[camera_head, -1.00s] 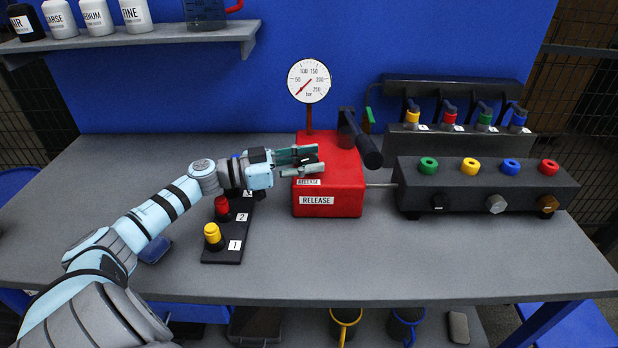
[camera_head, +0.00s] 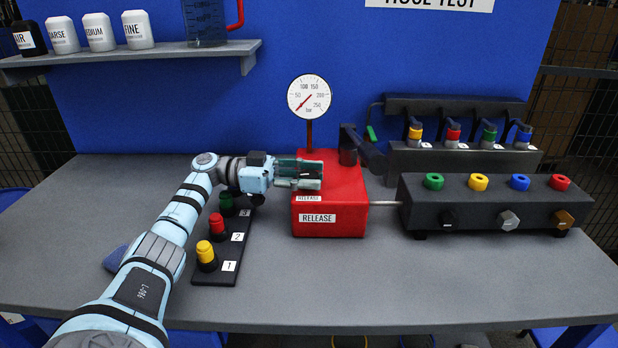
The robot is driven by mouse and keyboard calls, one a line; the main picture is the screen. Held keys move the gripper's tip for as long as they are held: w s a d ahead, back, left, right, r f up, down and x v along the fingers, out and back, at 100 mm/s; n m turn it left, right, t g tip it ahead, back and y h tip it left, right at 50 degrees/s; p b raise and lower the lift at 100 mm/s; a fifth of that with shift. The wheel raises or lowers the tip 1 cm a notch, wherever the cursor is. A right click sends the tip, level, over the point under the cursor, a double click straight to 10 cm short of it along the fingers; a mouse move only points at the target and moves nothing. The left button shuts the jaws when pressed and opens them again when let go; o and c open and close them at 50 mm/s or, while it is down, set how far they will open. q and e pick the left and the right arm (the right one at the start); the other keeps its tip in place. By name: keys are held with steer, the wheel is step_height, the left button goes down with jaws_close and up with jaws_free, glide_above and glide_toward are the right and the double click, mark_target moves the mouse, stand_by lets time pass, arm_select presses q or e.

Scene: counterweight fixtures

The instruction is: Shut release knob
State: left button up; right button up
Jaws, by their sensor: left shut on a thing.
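The red pump box (camera_head: 345,190) stands on the bench in the middle, with RELEASE labels on its front and its front top edge. My left gripper (camera_head: 312,174) reaches in from the left over the left part of the box top, just behind the small RELEASE label. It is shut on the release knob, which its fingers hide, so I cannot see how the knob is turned. A round pressure gauge (camera_head: 309,96) rises behind the box, its red needle toward the lower left. My right gripper is out of view.
A rod joins the box to a dark manifold (camera_head: 490,204) with coloured rings. A black strip with yellow, red and green buttons (camera_head: 217,224) lies under my left wrist. The front of the bench is clear.

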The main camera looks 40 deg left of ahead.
mark_target(308, 174)
arm_select(q)
steer(key=shift+f, duration=0.15)
steer(key=o, duration=1.2)
step_height(308, 174, up, 10)
steer(key=shift+r, duration=0.1)
